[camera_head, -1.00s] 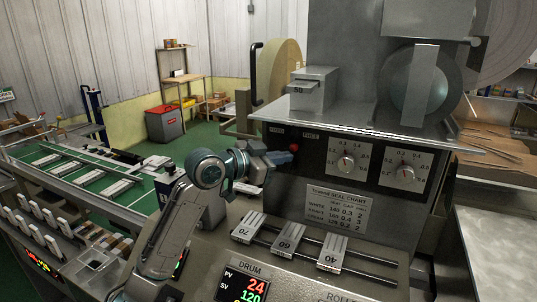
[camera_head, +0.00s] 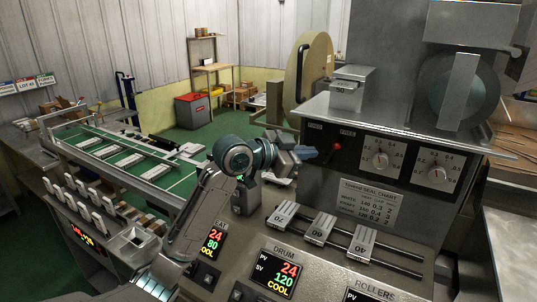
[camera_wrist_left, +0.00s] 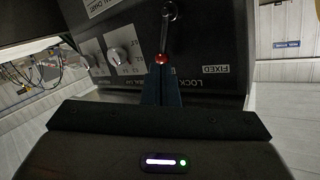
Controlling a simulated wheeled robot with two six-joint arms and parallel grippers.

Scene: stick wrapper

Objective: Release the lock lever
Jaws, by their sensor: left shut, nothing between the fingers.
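The lock lever is a short metal rod with a red ball end (camera_head: 337,146) on the dark front panel of the machine. In the left wrist view the red ball (camera_wrist_left: 161,58) is just ahead of my fingertips, with the rod running up to a round pivot. The panel there carries the words LOCK and FIXED. My left gripper (camera_head: 312,153) is shut and empty, its fingertips a little left of the ball in the head view. It shows in the left wrist view (camera_wrist_left: 161,70) as narrow dark fingers; I cannot tell whether they touch the ball. My right gripper is not in view.
Two dials (camera_head: 380,160) and a seal chart plate (camera_head: 369,199) are close by on the panel. Numbered sliders (camera_head: 320,229) and lit displays (camera_head: 279,274) lie below. A conveyor (camera_head: 130,160) with white packs runs at the left.

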